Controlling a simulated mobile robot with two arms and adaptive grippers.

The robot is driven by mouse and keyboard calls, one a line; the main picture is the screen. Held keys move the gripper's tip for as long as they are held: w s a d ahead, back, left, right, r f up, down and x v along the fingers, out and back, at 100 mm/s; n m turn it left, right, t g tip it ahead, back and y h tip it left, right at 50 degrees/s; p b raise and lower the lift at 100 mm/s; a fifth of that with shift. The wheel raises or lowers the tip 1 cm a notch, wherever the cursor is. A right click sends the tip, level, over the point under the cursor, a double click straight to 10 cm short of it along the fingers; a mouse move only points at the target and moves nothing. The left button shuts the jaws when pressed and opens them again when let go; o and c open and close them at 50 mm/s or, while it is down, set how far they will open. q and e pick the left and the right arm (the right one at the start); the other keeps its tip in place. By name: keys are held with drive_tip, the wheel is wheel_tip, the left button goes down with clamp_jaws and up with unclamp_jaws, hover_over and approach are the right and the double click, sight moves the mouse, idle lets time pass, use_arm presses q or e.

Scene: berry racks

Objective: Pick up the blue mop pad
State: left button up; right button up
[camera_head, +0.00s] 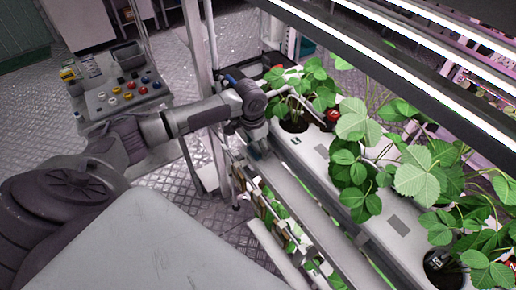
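My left arm reaches in from the left, and my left gripper (260,150) points down at the near edge of the white planter. Its fingers are small and partly lost against the rail, so I cannot tell if they are open or shut. No blue mop pad can be made out with certainty. A small blue patch (230,79) shows just behind my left wrist, and I cannot tell what it belongs to. My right gripper is not in view.
A white planter (399,224) with strawberry plants runs along the right under bright lamps. A black tray (262,66) lies behind my wrist. A control console (97,79) with coloured buttons stands at the back left. Metal posts (205,110) rise beside my arm.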

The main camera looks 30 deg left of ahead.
use_arm(q)
drive_tip(key=c, duration=0.6)
drive_tip(key=shift+o, duration=0.2)
drive_tip(key=shift+r, duration=0.15)
drive_tip(key=shift+w+r, duration=0.1)
drive_tip(key=shift+r, duration=0.5)
wheel_tip(320, 180, up, 17)
drive_tip(key=b, duration=0.3)
drive_tip(key=shift+f, duration=0.2)
